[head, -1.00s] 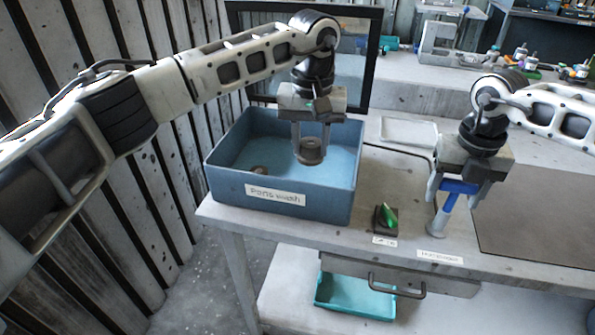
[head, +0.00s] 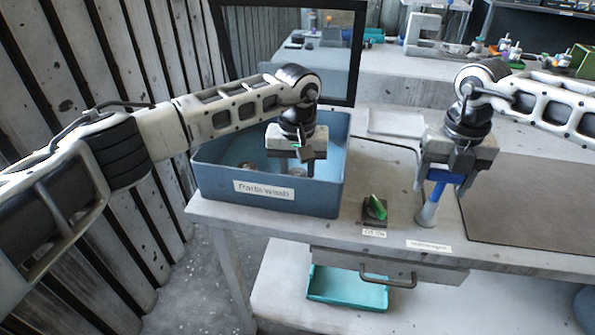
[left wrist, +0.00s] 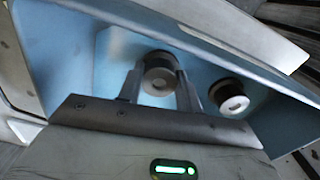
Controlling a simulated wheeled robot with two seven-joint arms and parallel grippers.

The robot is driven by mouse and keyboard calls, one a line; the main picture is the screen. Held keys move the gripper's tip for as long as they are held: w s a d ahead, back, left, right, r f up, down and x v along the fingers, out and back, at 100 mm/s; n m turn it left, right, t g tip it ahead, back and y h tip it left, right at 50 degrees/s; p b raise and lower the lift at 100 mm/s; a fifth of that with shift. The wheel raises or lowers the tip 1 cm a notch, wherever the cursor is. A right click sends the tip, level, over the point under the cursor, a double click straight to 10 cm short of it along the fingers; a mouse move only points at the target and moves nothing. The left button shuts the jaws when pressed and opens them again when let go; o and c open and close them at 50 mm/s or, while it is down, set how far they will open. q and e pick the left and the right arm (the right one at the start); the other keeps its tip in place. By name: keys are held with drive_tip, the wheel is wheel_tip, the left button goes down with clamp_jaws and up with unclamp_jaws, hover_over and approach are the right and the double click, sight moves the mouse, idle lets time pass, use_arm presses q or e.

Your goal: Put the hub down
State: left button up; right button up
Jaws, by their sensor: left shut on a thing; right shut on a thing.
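The blue wash bin (head: 265,195), labelled "Parts wash", stands at the table's left end. My left gripper (head: 297,170) is down inside it, shut on the grey round hub (head: 297,172). The bin wall partly hides the fingertips and hub in the head view. In the left wrist view the hub (left wrist: 160,78) sits between the two fingers, its ringed face showing. I cannot tell whether it touches the bin floor. A second similar round part (left wrist: 230,96) lies apart in the bin. My right gripper (head: 440,180) is shut on a blue-handled tool (head: 428,208) with a pale flared end.
A small dark block with a green piece (head: 376,208) sits right of the bin. A pale flat tray (head: 396,123) lies behind it. A dark mat (head: 535,205) covers the right of the table. A black-framed panel (head: 355,60) stands behind the bin.

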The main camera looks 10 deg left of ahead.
sight(297, 174)
use_arm(q)
drive_tip(key=o, duration=1.1)
drive_tip(key=shift+c, duration=0.2)
wheel_tip(297, 174, up, 12)
drive_tip(key=shift+r, duration=0.15)
use_arm(e)
drive_tip(key=shift+w+r, duration=0.1)
drive_tip(key=shift+r, duration=2.4)
